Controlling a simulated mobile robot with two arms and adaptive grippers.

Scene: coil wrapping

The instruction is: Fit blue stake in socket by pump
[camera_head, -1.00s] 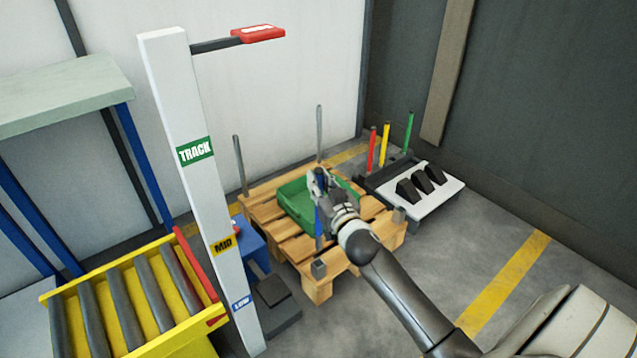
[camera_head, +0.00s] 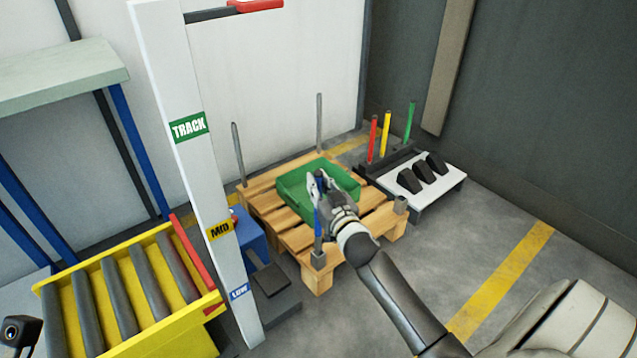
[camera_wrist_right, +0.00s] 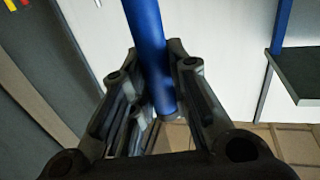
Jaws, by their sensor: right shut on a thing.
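My right gripper (camera_head: 317,185) is shut on the blue stake (camera_head: 318,222), which stands about upright over the front corner of the wooden pallet (camera_head: 318,278). The stake's lower end meets the grey corner socket (camera_head: 318,259); I cannot tell how far in it sits. In the right wrist view the stake (camera_wrist_right: 149,50) runs between the fingers. A blue unit on a dark base (camera_head: 250,235), possibly the pump, stands left of this corner, partly behind the white mast. My left gripper is not in view.
A green crate (camera_head: 345,181) lies on the pallet. Grey posts (camera_head: 319,122) stand at its back corners; the right corner socket (camera_head: 401,204) is empty. A rack holds red, yellow and green stakes (camera_head: 386,135). The white mast (camera_head: 190,160) and yellow roller conveyor (camera_head: 130,300) are left.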

